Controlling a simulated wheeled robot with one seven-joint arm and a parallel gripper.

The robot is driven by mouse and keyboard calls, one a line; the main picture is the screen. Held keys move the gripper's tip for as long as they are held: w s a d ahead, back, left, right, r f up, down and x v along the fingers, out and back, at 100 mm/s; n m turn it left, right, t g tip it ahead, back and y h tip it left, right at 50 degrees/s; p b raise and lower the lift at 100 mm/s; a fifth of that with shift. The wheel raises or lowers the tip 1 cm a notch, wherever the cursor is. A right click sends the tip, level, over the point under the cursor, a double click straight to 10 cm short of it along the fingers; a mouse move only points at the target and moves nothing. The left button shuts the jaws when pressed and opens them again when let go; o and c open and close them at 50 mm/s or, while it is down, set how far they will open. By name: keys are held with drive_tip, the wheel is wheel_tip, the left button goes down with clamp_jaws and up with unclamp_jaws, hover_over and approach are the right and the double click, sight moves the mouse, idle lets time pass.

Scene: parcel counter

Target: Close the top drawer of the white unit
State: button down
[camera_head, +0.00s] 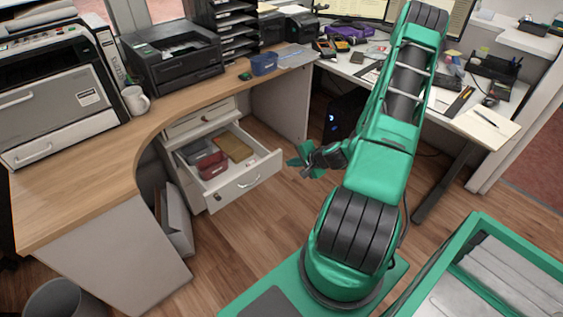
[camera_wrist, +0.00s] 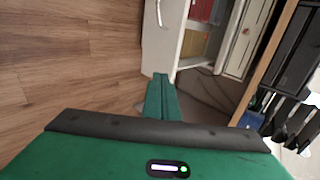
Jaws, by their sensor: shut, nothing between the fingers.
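The white unit (camera_head: 160,157) stands under the wooden desk at left. A shallow front with a handle (camera_head: 203,118) sits at its top and looks shut. Below it a drawer (camera_head: 248,178) is pulled well out, holding a grey box (camera_head: 203,160), a red box (camera_head: 212,166) and a yellow-brown item (camera_head: 235,147). The drawer's front and handle also show at the top of the wrist view (camera_wrist: 159,14). My green gripper (camera_head: 299,163) is shut and empty, just right of the drawer front's right end. Its fingertips (camera_wrist: 161,76) overlap the front's end in the wrist view; contact cannot be told.
The wooden desk (camera_head: 130,140) carries printers (camera_head: 173,57), a mug (camera_head: 135,101) and a blue container (camera_head: 264,64). A white desk panel (camera_head: 285,100) stands behind the drawer. A grey bin (camera_head: 175,218) stands left of it. Open wood floor (camera_head: 235,245) lies in front.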

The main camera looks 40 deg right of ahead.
approach(270, 160)
wheel_tip(270, 160, down, 4)
drive_tip(key=w, duration=0.3)
drive_tip(key=shift+w+a+r, duration=0.1)
drive_tip(key=shift+a+r, duration=0.05)
drive_tip(key=shift+r, duration=0.1)
drive_tip(key=shift+w, duration=0.45)
